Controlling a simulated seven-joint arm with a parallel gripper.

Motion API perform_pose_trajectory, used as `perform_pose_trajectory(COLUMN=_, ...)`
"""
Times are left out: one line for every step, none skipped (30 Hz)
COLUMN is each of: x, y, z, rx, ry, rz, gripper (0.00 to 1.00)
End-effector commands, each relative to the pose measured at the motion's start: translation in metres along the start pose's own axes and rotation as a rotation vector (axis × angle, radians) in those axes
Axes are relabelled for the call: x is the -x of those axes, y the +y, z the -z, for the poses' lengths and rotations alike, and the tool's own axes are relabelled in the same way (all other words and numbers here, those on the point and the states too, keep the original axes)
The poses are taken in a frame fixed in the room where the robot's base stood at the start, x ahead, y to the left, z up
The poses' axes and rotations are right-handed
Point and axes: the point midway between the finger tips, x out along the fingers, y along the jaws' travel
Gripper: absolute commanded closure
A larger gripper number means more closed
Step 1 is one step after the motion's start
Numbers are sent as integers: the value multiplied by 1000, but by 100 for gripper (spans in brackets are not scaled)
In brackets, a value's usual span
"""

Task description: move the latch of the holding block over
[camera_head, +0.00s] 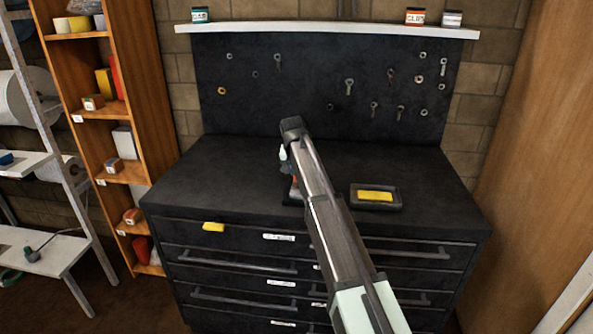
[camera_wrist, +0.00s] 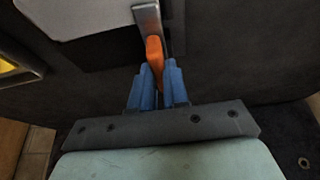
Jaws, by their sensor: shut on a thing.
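In the wrist view my gripper (camera_wrist: 160,75) has two blue fingers, closed around the lower end of an orange latch (camera_wrist: 154,48). The latch's upper end meets a bright metal piece (camera_wrist: 147,18) of the holding block. In the head view my arm crosses the bench and hides most of the block and the fingers. Only a small reddish-orange bit (camera_head: 295,187) shows at the arm's left edge, on the bench top. I cannot tell from these views how far the latch is turned.
A grey tray (camera_head: 399,203) with a yellow thing (camera_head: 375,196) stands right of my arm on the dark bench (camera_head: 215,180). A yellow object (camera_head: 213,227) is at the front edge, left. The bench's left part is clear. A pegboard (camera_head: 300,75) rises behind.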

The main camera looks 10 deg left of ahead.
Motion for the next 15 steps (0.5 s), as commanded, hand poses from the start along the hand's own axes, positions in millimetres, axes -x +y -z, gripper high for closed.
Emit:
perform_pose_trajectory(x=-4, y=1, z=-5, rx=-2, ry=-13, rz=-2, gripper=100)
perform_pose_trajectory(x=-4, y=1, z=-5, rx=-2, ry=-13, rz=-2, gripper=100)
perform_pose_trajectory(x=-4, y=1, z=-5, rx=-2, ry=-13, rz=-2, gripper=84)
perform_pose_trajectory(x=-4, y=1, z=-5, rx=-2, ry=-13, rz=-2, gripper=81)
perform_pose_trajectory(x=-4, y=1, z=-5, rx=-2, ry=-13, rz=-2, gripper=78)
perform_pose_trajectory(x=-4, y=1, z=-5, rx=-2, ry=-13, rz=-2, gripper=75)
perform_pose_trajectory(x=-3, y=1, z=-5, rx=-2, ry=-12, rz=-2, gripper=72)
perform_pose_trajectory(x=-3, y=1, z=-5, rx=-2, ry=-12, rz=-2, gripper=69)
perform_pose_trajectory(x=-3, y=1, z=-4, rx=-2, ry=-10, rz=-2, gripper=65)
perform_pose_trajectory(x=-2, y=1, z=-4, rx=-1, ry=-10, rz=-2, gripper=62)
perform_pose_trajectory(x=-2, y=1, z=-4, rx=-1, ry=-9, rz=-1, gripper=60)
perform_pose_trajectory(x=-2, y=1, z=-3, rx=-1, ry=-8, rz=-1, gripper=60)
perform_pose_trajectory(x=-2, y=1, z=-3, rx=-1, ry=-8, rz=-1, gripper=60)
perform_pose_trajectory(x=-2, y=1, z=-3, rx=-1, ry=-7, rz=-1, gripper=60)
perform_pose_trajectory(x=-2, y=0, z=-2, rx=-1, ry=-7, rz=-1, gripper=60)
